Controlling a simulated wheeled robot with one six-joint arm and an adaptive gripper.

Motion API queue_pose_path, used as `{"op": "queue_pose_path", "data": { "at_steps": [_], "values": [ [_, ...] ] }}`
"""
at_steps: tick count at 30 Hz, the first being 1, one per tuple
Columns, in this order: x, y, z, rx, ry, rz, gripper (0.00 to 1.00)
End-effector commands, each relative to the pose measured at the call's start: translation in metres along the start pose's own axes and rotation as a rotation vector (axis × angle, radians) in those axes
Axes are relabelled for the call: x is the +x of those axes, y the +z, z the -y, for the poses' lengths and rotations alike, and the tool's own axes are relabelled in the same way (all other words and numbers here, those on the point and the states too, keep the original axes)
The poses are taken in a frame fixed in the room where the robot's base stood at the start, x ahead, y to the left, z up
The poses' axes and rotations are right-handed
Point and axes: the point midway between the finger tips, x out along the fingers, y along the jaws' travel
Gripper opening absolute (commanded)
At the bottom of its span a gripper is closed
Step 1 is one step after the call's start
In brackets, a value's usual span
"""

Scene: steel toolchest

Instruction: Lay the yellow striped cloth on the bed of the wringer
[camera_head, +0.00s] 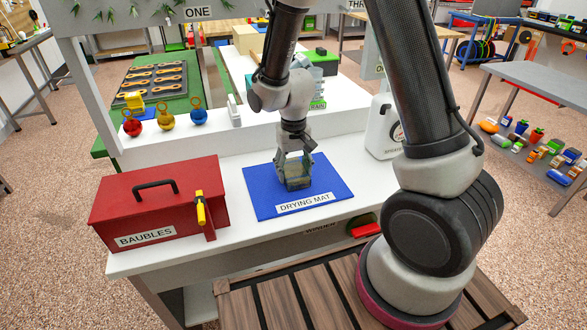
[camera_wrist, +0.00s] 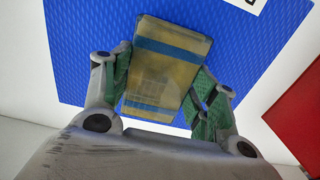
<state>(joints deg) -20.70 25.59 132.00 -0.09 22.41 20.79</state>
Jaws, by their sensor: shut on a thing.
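My gripper (camera_head: 294,170) is shut on a yellowish, block-shaped thing with blue bands (camera_wrist: 168,72). Its green finger pads (camera_wrist: 122,75) press on both sides of it. In the head view the held thing (camera_head: 298,182) looks dull and partly see-through. I cannot tell whether it is the yellow striped cloth; no other such cloth shows. It is over the blue drying mat (camera_head: 262,205), and I cannot tell whether it touches the mat. I cannot make out a wringer with certainty.
A red baubles box (camera_head: 112,207) with a yellow-handled latch stands left of the mat. Red, yellow and blue baubles (camera_head: 167,121) stand on the ledge behind. A white canister with a dial (camera_head: 381,128) stands right. White counter (camera_head: 233,222) is clear between box and mat.

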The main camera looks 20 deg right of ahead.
Motion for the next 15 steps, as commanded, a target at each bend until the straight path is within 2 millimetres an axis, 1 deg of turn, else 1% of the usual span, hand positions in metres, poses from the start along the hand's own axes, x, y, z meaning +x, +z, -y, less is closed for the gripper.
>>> {"op": "queue_pose_path", "data": {
  "at_steps": [3, 4, 7, 15],
  "values": [
    [0.0029, 0.0001, 0.0, 0.0, 0.0, 0.001, 0.34],
    [0.0028, -0.0001, 0.0, 0.0, 0.0, 0.0, 0.62],
    [0.0025, -0.0001, 0.0, 0.0, 0.0, 0.0, 0.8],
    [0.0025, -0.0001, 0.0, 0.0, 0.0, 0.0, 0.8]
  ]
}}
